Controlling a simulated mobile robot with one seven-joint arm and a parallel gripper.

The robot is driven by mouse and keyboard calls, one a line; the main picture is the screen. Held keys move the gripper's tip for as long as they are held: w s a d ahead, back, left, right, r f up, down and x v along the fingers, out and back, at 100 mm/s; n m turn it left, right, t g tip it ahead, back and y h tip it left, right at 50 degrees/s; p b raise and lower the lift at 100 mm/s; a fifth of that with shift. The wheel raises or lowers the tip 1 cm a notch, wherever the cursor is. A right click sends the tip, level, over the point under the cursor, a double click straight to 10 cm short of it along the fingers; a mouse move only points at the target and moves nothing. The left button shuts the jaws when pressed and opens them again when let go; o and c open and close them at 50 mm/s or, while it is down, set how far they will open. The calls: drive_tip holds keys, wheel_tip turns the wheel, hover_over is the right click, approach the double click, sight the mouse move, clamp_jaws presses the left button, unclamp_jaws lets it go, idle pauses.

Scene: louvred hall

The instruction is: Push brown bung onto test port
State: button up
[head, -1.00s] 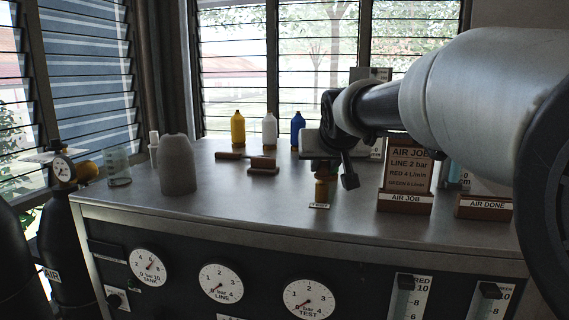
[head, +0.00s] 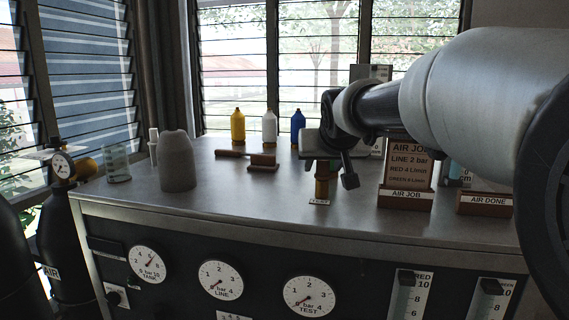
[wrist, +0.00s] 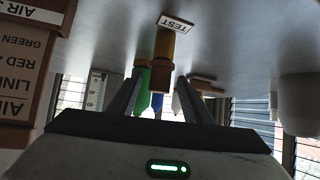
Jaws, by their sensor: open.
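The test port is a brass-yellow post (wrist: 165,42) standing on the bench behind a small TEST label (wrist: 176,23). The brown bung (wrist: 161,76) is at the post's upper end, in line with it; I cannot tell how deeply it is seated. In the head view the bung (head: 322,187) shows under my gripper (head: 322,163), partly hidden by it. My gripper is open and points down, its two fingers spread on either side of the bung's line in the wrist view. I see no clear contact between fingers and bung.
A green object (wrist: 142,76) shows behind the port. The AIR JOB sign (head: 407,198) and AIR DONE block (head: 487,203) stand to the right. Yellow (head: 238,126), white (head: 270,128) and blue (head: 298,128) bottles stand behind. A grey rounded block (head: 177,163) is left; the front bench is clear.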

drive_tip(key=s+r+p, duration=0.2)
drive_tip(key=s+r, duration=0.1)
drive_tip(key=r, duration=0.3)
drive_tip(key=shift+p, duration=0.35)
drive_tip(key=shift+s+r, duration=0.1)
drive_tip(key=shift+s, duration=0.05)
drive_tip(key=v, duration=1.7)
drive_tip(key=shift+s+b, duration=0.2)
drive_tip(key=shift+b, duration=0.25)
